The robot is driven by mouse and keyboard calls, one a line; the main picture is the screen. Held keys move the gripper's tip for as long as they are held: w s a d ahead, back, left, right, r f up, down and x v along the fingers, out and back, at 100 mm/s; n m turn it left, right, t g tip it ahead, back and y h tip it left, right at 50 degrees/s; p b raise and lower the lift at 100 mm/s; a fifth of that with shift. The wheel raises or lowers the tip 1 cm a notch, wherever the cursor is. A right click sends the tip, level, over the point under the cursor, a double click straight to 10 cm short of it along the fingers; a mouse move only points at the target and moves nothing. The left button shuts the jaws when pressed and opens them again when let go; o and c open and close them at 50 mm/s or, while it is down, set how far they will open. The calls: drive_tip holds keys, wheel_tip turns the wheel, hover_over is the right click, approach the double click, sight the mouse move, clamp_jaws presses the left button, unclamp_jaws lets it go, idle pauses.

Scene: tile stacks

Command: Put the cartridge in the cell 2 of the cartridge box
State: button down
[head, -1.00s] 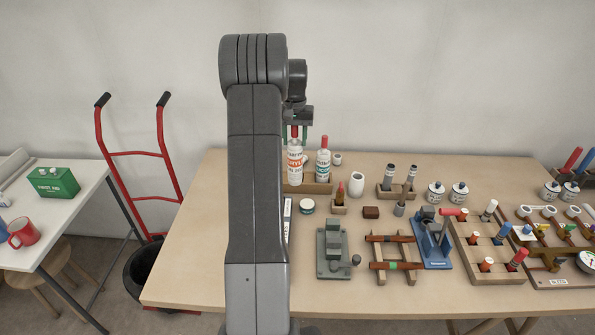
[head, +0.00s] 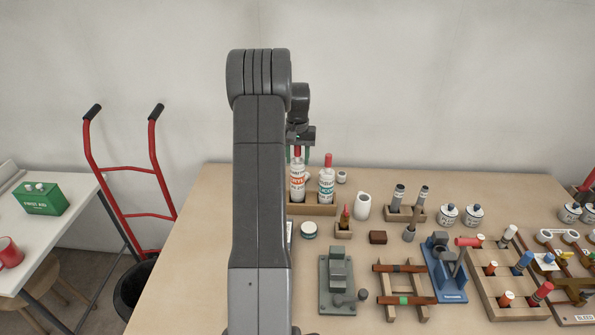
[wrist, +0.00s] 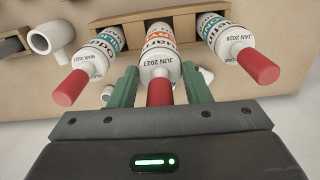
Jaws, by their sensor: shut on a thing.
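The cartridge (wrist: 159,53), a white bottle with orange lettering, a "JUN 2027" shoulder and a red tip, stands between the green fingers of my gripper (wrist: 160,88). My gripper is shut on it. In the head view my gripper (head: 298,160) is around the top of this cartridge (head: 297,185). The cartridge is upright at the wooden cartridge box (head: 322,210); I cannot tell whether its base rests on the floor of a cell. A teal-lettered cartridge (head: 327,187) stands to its right. Another teal-lettered cartridge (wrist: 225,38) is at right in the wrist view and hidden by my arm in the head view.
A two-hole block (head: 405,213) is farther right. A green press (head: 337,285) stands in front.

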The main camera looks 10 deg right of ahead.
drive_tip(key=shift+f+b, duration=1)
drive_tip(key=shift+f, duration=0.75)
drive_tip(key=shift+f, duration=0.15)
drive_tip(key=c, duration=0.8)
unclamp_jaws()
drive_tip(key=shift+o, duration=0.2)
wheel_tip(320, 180, up, 12)
drive_tip(key=p, duration=0.4)
